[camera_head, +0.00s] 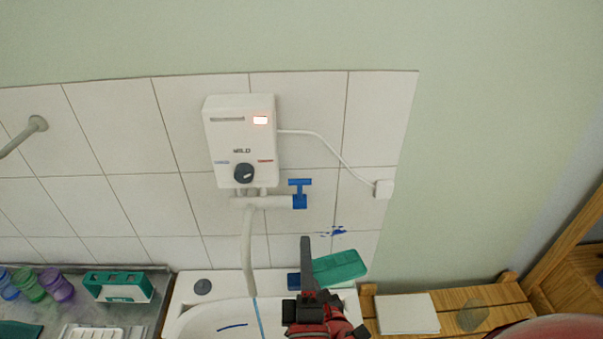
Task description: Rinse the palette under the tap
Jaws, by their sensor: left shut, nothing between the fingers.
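My left gripper (307,240) reaches up from the bottom over the white sink (180,300), its dark fingers shut and empty. It is below the blue tap handle (300,184) in the picture, apart from it. The tap's pale spout (247,250) hangs from the white water heater (240,140) to the left of the gripper. A thin blue line runs down from the spout's end into the basin, which looks like running water. I cannot make out a palette for certain. My right gripper is not in view.
A teal block (340,267) lies on the sink's back ledge, partly behind my gripper. Coloured cups (58,287) and a green-and-white box (118,286) stand on the left counter. A white square (407,313) lies on the wooden bench at right.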

